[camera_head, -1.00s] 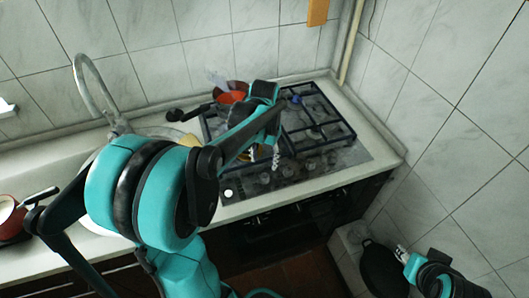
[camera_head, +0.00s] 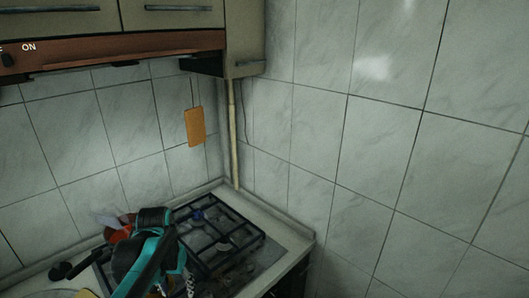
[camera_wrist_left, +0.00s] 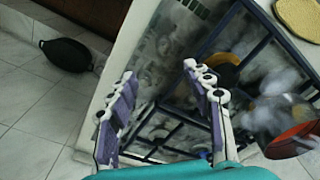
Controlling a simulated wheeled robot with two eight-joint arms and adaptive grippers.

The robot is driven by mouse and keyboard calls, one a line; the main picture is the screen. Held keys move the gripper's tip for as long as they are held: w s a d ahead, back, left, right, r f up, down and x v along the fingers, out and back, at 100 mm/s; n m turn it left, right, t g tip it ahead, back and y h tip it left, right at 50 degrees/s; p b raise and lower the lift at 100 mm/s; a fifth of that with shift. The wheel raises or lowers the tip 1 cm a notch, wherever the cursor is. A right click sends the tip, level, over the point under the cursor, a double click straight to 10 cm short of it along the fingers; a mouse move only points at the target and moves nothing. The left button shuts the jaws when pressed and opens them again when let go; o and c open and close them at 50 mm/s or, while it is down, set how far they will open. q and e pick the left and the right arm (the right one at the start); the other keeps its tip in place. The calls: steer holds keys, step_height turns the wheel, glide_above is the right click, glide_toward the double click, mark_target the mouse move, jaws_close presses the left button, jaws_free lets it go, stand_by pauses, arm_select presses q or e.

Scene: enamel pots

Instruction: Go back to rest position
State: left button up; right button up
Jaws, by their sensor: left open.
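My left gripper (camera_head: 176,284) comes in from the lower left of the head view and hangs over the front left part of the stove (camera_head: 225,240). In the left wrist view its two purple-grey fingers (camera_wrist_left: 158,72) are spread apart, with nothing held between them. A red-orange pot (camera_head: 118,235) stands at the stove's left side, partly hidden behind my arm. In the left wrist view a red pot (camera_wrist_left: 292,142) shows at the right edge, partly blurred. My right gripper is out of view.
A range hood (camera_head: 110,48) and cupboards hang above. An orange board (camera_head: 194,126) hangs on the tiled wall (camera_head: 400,150). A dark pan (camera_wrist_left: 66,54) rests on the floor tiles. A black-handled thing (camera_head: 62,270) lies left of the stove.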

arm_select(q)
steer(key=s+d+t, duration=0.6)
steer(key=s+d, duration=0.3)
steer(key=s, duration=0.1)
steer(key=shift+s+d+m+t, duration=0.15)
steer(key=shift+d+m+t, duration=0.1)
steer(key=shift+m+t, duration=0.05)
stand_by(1.0)
